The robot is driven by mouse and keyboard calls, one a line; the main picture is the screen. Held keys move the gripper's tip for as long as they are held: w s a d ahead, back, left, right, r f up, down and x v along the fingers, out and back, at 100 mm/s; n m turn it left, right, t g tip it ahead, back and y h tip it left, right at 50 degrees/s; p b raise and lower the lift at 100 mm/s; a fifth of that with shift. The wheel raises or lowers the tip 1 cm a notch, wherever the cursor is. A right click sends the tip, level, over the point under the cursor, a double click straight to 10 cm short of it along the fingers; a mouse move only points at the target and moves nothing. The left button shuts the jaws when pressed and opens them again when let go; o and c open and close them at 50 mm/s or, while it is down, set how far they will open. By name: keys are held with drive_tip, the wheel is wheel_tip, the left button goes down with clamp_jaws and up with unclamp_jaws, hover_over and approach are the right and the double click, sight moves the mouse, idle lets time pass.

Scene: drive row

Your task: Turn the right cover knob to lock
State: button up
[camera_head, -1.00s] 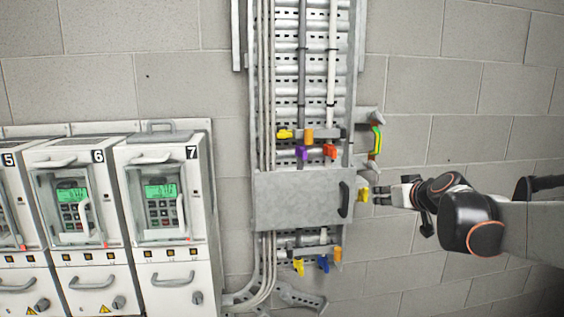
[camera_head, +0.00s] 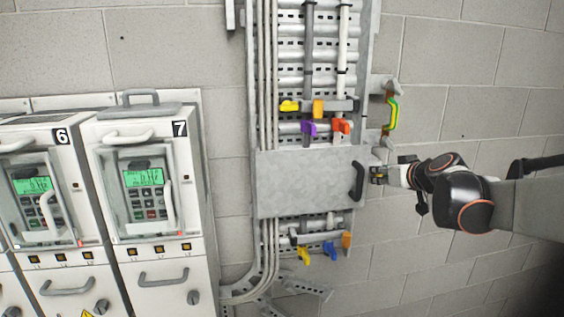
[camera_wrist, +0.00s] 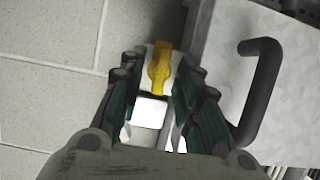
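The grey cover (camera_head: 305,185) sits across the cable tray, with a dark handle (camera_head: 357,181) near its right edge. The handle also shows in the wrist view (camera_wrist: 262,85). The yellow knob (camera_wrist: 160,68) is at the cover's right side, on a pale mount. In the wrist view it lies between the tips of my gripper (camera_wrist: 158,78), with a small gap visible on both sides. The fingers are open. In the head view my gripper (camera_head: 382,174) reaches in from the right and mostly hides the knob.
Orange (camera_head: 318,108), purple (camera_head: 308,128) and red (camera_head: 341,126) clips sit above the cover; yellow (camera_head: 304,254) and blue (camera_head: 330,250) ones below. A green-yellow cable (camera_head: 393,112) loops above my gripper. Numbered drive cabinets (camera_head: 150,190) stand left. Bare wall lies right.

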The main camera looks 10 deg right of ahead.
clamp_jaws()
drive_tip(key=shift+d+f+m+t+y+b, duration=0.2)
drive_tip(key=shift+m+t+y+b, duration=0.25)
drive_tip(key=shift+m+y+b, duration=1.15)
drive_tip(key=shift+d+f+m+t+y+b, duration=0.15)
drive_tip(key=shift+m+t+y+b, duration=0.5)
drive_tip(key=shift+m+b, duration=1.75)
drive_tip(key=shift+d+f+m+t+y+b, duration=0.25)
drive_tip(key=shift+m+y+b, duration=1)
drive_tip(key=shift+m, duration=1.45)
drive_tip(key=shift+r, duration=0.1)
